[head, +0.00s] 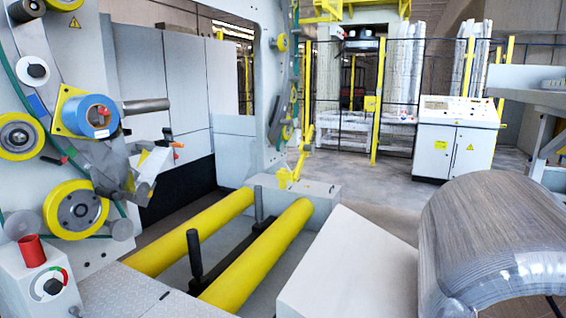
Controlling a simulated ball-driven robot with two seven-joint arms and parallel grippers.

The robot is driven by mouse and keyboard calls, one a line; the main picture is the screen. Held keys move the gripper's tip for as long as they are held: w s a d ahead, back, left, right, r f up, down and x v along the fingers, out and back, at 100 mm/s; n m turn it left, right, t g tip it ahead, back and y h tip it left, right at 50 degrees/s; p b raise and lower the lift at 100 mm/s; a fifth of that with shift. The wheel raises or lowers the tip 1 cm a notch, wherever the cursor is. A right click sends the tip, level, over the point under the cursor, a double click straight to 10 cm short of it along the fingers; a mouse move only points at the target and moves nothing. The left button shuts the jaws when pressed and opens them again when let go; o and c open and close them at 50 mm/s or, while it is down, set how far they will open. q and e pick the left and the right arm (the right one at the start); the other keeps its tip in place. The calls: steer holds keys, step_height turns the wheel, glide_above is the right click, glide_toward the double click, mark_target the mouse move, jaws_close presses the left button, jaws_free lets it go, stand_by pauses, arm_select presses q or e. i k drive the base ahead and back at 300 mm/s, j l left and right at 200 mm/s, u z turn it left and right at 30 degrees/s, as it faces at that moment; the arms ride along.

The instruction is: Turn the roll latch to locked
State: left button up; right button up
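A grey box (22,279) at the lower left carries a round dial (48,285) with a dark centre and a coloured arc around it, partly red and partly green. A red cylinder (32,251) stands on top of this box. No label names the roll latch, so I cannot tell for certain which part it is or how it is set. A blue roll (88,115) sits on a yellow plate (68,108) on the machine's left panel, with small red tabs near it. Neither of my grippers is in view.
Two yellow rollers (195,232) (262,255) lie in the machine bed with dark upright posts between them. A wrapped coil (492,235) stands at the right beside a pale block (345,270). A control cabinet (455,138) and fence stand behind. Open floor lies between.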

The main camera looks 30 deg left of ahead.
mark_target(101, 111)
steer(key=i+u, duration=0.35)
steer(key=i, duration=0.25)
steer(key=i+l+u, duration=0.2)
steer(key=i+u, duration=0.2)
steer(key=i, duration=0.2)
